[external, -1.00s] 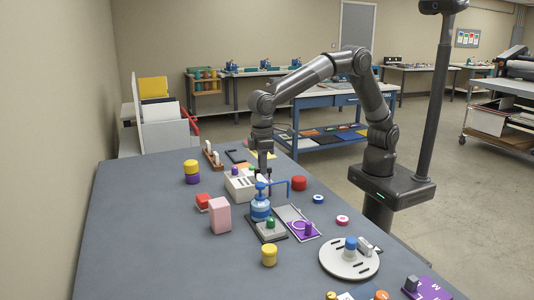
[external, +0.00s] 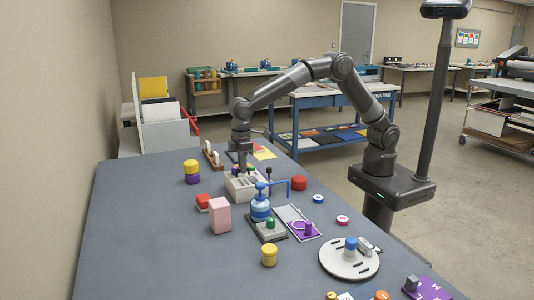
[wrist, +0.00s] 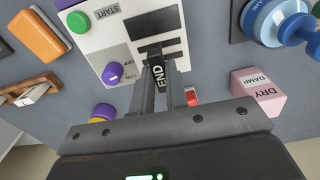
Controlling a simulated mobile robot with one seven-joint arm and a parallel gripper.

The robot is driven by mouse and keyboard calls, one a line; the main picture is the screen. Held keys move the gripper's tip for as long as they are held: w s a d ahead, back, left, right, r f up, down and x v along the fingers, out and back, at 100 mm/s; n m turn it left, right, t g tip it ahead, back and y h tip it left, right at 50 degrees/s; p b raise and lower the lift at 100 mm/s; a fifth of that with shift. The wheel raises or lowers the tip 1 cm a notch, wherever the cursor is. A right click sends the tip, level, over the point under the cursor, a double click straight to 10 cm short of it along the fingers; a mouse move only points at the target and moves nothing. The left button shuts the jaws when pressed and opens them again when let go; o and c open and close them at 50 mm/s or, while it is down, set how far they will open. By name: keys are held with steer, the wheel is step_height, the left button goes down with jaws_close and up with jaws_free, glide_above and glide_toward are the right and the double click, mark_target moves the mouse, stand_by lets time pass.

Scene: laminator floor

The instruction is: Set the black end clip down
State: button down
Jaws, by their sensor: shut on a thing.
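My gripper (wrist: 170,88) is shut on the black end clip (wrist: 158,72), a narrow dark piece marked END in white, seen between the fingers in the wrist view. The clip is over the white slotted box (wrist: 118,38), at its edge by the dark slots. I cannot tell whether the clip touches the box. In the external view my gripper (external: 241,170) points down at the left part of the white box (external: 240,190), and the clip is too small to make out there.
The box carries a purple knob (wrist: 112,73) and a green START button (wrist: 78,22). The left front of the table is clear.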

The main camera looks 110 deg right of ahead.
step_height(320, 180, up, 9)
steer(key=s+a, duration=0.4)
steer(key=a, duration=0.9)
steer(key=s+a, duration=0.5)
steer(key=a, duration=0.8)
steer(key=s+a, duration=0.4)
steer(key=a, duration=0.9)
steer(key=f, duration=0.5)
steer(key=shift+w+d+f, duration=0.1)
steer(key=shift+w, duration=0.15)
steer(key=a+f, duration=0.2)
steer(key=a, duration=0.1)
steer(key=s+a+f, duration=0.1)
steer(key=a+f, duration=0.1)
steer(key=a, duration=0.2)
steer(key=s+a+f, duration=0.1)
steer(key=a+f, duration=0.2)
steer(key=a, duration=0.1)
steer(key=shift+a, duration=0.15)
step_height(320, 180, down, 2)
steer(key=shift+f, duration=0.75)
